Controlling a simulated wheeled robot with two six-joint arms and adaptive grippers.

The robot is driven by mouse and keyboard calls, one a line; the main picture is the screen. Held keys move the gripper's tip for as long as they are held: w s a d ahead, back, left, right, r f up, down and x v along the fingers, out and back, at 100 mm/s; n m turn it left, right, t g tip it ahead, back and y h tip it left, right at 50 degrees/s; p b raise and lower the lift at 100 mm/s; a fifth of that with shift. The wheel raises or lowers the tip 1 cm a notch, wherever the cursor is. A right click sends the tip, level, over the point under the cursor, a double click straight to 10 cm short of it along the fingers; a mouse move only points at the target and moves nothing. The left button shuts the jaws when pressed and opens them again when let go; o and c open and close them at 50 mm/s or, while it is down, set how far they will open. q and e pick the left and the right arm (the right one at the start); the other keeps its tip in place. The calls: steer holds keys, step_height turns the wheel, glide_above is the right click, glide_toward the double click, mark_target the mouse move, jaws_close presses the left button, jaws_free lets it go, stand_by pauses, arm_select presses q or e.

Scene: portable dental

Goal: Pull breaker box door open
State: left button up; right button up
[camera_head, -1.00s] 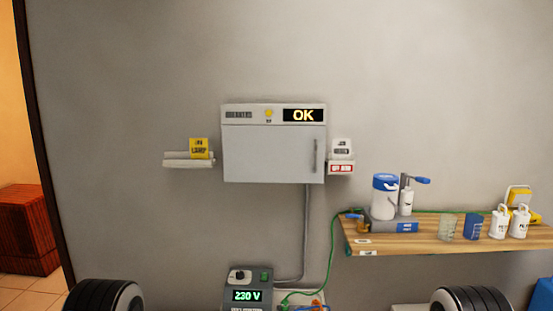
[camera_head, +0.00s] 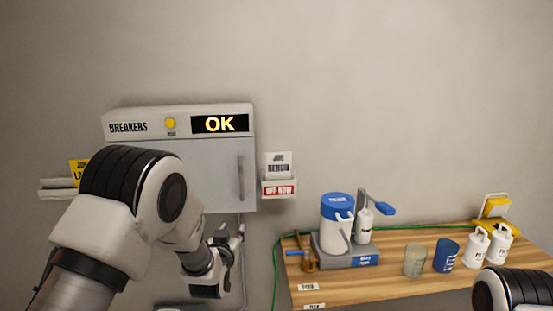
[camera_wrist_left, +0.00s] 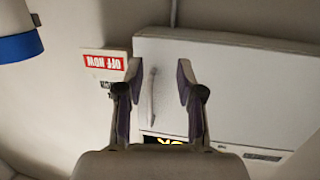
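The breaker box (camera_head: 180,124) hangs on the wall with "BREAKERS" and a lit "OK" on its top strip. Its grey door (camera_head: 215,180) looks shut. The vertical door handle (camera_head: 241,178) is at the door's right side. My left arm covers the door's lower left. My left gripper (camera_head: 228,240) is below the door's lower right corner, apart from the handle. In the left wrist view, my left gripper (camera_wrist_left: 158,75) is open and empty. The handle (camera_wrist_left: 151,97) shows between its fingers, with the door behind. My right gripper is out of view.
A small holder with an "OFF NOW" label (camera_head: 279,188) is fixed right of the box. A wooden shelf (camera_head: 390,284) at lower right carries a blue-lidded device (camera_head: 337,225), cups and white bottles. A green cable (camera_head: 276,265) runs along the wall.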

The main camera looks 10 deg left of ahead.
mark_target(241, 181)
arm_select(q)
step_height(241, 181, up, 12)
steer(key=w+d+t+p, duration=0.1)
steer(key=t+p, duration=0.1)
steer(key=shift+h, duration=0.3)
steer(key=w, duration=0.2)
steer(key=w+p, duration=0.1)
steer(key=w, duration=0.2)
steer(key=w+f+p, duration=0.1)
steer(key=w, duration=0.1)
steer(key=shift+w+a, duration=0.15)
steer(key=shift+w, duration=0.4)
steer(key=shift+s+a+r, duration=0.1)
steer(key=shift+s+r, duration=0.2)
steer(key=shift+w+f, duration=0.1)
steer(key=shift+f, duration=0.05)
jaws_close()
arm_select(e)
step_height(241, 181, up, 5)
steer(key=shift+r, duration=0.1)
